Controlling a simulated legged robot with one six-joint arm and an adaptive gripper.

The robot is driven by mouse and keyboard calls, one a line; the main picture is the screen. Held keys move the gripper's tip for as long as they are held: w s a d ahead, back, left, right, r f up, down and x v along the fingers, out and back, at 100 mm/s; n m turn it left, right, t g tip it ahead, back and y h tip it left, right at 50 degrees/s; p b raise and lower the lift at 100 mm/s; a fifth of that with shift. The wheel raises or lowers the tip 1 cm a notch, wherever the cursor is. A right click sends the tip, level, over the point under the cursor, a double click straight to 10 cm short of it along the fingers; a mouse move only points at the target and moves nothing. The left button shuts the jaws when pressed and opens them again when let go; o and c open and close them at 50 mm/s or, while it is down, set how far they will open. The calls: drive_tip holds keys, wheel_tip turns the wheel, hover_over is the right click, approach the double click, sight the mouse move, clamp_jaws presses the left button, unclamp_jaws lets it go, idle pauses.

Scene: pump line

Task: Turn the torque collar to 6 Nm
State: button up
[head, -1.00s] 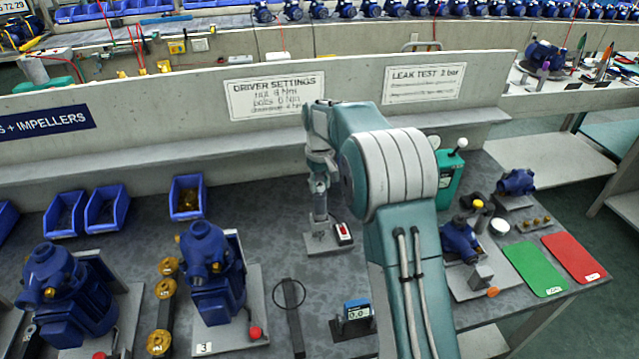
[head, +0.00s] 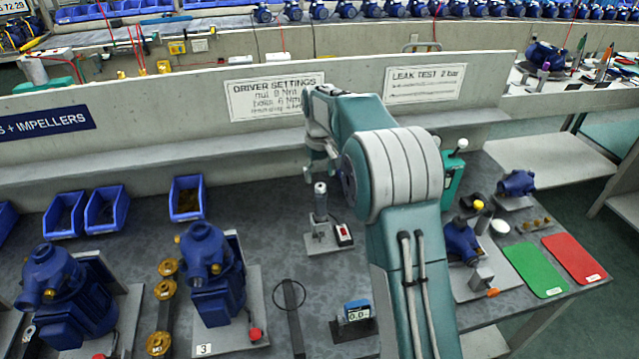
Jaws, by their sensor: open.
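The driver (head: 321,203) stands upright in a grey stand (head: 322,244) near the middle of the bench. It has a pale top end and a grey body. The torque collar is too small to tell apart on it, and its setting cannot be read. My gripper (head: 320,174) hangs just above the driver's top, pointing down, open and empty. It appears apart from the driver. A red button or switch on a white block (head: 343,234) sits on the stand's right side.
A sign (head: 276,97) lists driver settings, including bolts 6 Nm. A blue meter (head: 358,311) reads about 0.0. Blue pumps (head: 210,275) stand left, blue bins (head: 187,198) behind. Green (head: 536,269) and red (head: 574,257) mats lie right. Bare bench lies left of the stand.

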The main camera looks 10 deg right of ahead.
sight(319, 186)
wheel_tip(319, 186, up, 8)
idle(0.5)
